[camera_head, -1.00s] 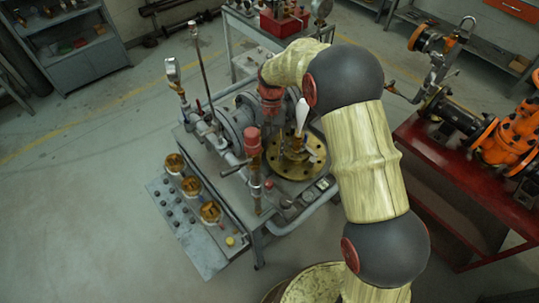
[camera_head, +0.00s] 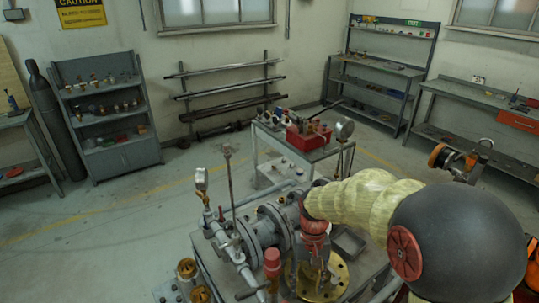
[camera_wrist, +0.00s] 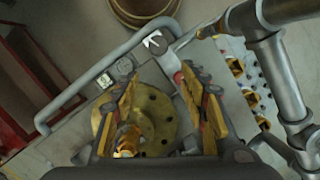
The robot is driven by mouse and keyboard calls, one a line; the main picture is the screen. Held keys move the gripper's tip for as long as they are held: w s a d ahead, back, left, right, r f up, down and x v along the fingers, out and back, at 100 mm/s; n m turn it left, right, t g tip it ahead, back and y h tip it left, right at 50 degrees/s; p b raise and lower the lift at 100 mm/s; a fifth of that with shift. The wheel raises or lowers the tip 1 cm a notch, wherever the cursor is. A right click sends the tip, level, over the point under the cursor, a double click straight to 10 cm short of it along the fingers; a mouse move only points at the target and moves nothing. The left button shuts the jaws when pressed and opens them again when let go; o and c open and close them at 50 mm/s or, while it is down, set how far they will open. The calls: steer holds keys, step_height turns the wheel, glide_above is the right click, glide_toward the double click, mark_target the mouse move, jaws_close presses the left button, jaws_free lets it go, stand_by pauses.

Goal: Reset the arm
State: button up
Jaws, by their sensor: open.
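My arm comes in from the right in the head view, and its wrist is above the valve bench (camera_head: 210,270). My gripper (camera_wrist: 160,85) is open in the wrist view, with its two fingers spread and nothing between the tips. Below it is a round brass flange (camera_wrist: 160,118) with bolt holes, which also shows in the head view (camera_head: 338,280). A brass stem (camera_wrist: 127,140) stands on the flange near the left finger. My fingers overlap the flange in the picture; I cannot tell if they touch anything. The grey flanged pipe (camera_head: 262,228) lies left of my wrist.
A grey pipe rail (camera_wrist: 95,75) runs beside the flange, and a thick pipe (camera_wrist: 275,70) stands at the right of the wrist view. A cart with a red box (camera_head: 308,138) is behind the bench. Shelving (camera_head: 105,110) lines the wall. Open floor (camera_head: 100,235) lies left.

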steer(key=s+d+r+t+b, duration=0.1)
steer(key=s+d+r+t, duration=0.3)
steer(key=s+r, duration=0.4)
steer(key=s+d+r+t+b, duration=0.1)
steer(key=s+d+r+t, duration=0.3)
steer(key=s+r, duration=0.5)
steer(key=shift+s+d+r, duration=0.15)
steer(key=shift+s+r, duration=0.1)
steer(key=shift+r, duration=0.1)
